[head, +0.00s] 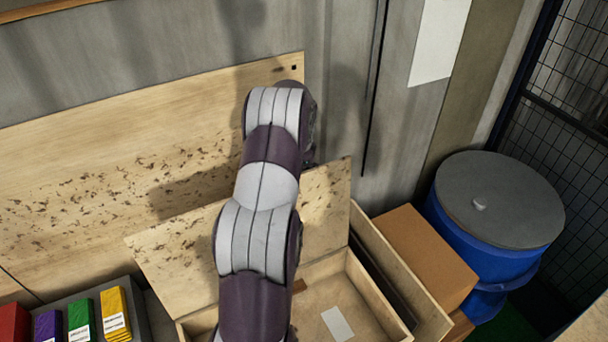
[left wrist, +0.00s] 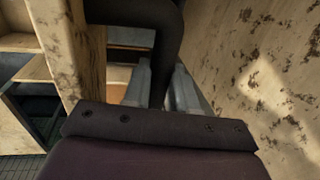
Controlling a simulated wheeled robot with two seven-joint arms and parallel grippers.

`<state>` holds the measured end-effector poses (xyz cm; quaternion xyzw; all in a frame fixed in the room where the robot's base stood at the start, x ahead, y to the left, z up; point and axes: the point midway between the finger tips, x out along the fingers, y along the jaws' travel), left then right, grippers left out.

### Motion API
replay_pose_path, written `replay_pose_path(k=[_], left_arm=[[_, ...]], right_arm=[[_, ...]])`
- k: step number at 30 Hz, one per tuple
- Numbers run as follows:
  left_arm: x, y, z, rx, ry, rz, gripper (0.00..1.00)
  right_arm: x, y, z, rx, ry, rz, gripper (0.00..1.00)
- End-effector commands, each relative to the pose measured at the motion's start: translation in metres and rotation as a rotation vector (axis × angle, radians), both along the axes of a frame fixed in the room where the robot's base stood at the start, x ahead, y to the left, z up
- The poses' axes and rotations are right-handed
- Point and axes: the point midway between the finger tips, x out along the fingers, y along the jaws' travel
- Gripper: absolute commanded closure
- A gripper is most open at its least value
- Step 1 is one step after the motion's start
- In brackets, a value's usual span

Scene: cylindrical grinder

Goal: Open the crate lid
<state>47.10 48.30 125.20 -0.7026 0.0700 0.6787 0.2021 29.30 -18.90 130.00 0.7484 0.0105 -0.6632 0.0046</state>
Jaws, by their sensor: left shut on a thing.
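The wooden crate (head: 375,290) stands at the lower middle of the head view, its inside partly visible. Its speckled wooden lid (head: 325,205) is raised and tilted back at the crate's far side. My left arm crosses in front of the lid and hides part of it; its gripper is hidden in the head view. In the left wrist view, my left gripper (left wrist: 162,82) is shut on a dark handle-like strap (left wrist: 165,30), beside a speckled wooden panel (left wrist: 270,80). How the strap joins the lid is unclear. My right gripper is not in view.
A white paper (head: 338,324) lies in the crate. A cardboard box (head: 425,250) and a blue barrel (head: 470,240) with a grey top stand on the right. Coloured packs (head: 115,312) sit at lower left. A large speckled board (head: 90,170) leans against the wall behind.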

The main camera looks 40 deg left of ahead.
Motion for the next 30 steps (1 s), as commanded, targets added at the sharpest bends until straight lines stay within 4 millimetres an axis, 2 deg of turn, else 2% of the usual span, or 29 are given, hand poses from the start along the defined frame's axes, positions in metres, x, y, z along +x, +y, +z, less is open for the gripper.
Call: replay_pose_path(k=[1, 5, 16, 17, 18, 19, 26, 30], left_arm=[[0.0, 0.0063, -0.0048, 0.009, -0.002, -0.004, 1.0], [0.0012, 0.0114, -0.0059, 0.012, -0.003, -0.006, 1.0], [0.0018, 0.0128, -0.0065, 0.013, -0.005, -0.008, 1.0], [0.0017, 0.0128, -0.0067, 0.013, -0.005, -0.008, 0.66], [0.0016, 0.0126, -0.0068, 0.013, -0.004, -0.007, 0.53], [0.0015, 0.0125, -0.0068, 0.012, -0.003, -0.007, 0.49], [0.0008, 0.0113, -0.0076, 0.008, -0.001, -0.006, 0.49], [0.0005, 0.0089, 0.0004, 0.01, -0.003, -0.005, 0.49]], right_arm=[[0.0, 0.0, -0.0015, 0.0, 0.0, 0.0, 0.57], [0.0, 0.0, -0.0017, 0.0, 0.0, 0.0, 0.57], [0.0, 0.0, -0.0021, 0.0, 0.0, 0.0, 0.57], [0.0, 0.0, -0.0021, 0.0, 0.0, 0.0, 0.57], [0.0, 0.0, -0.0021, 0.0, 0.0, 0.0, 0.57], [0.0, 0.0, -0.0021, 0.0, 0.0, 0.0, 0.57], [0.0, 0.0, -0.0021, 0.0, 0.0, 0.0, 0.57], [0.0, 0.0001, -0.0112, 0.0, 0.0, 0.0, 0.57]])
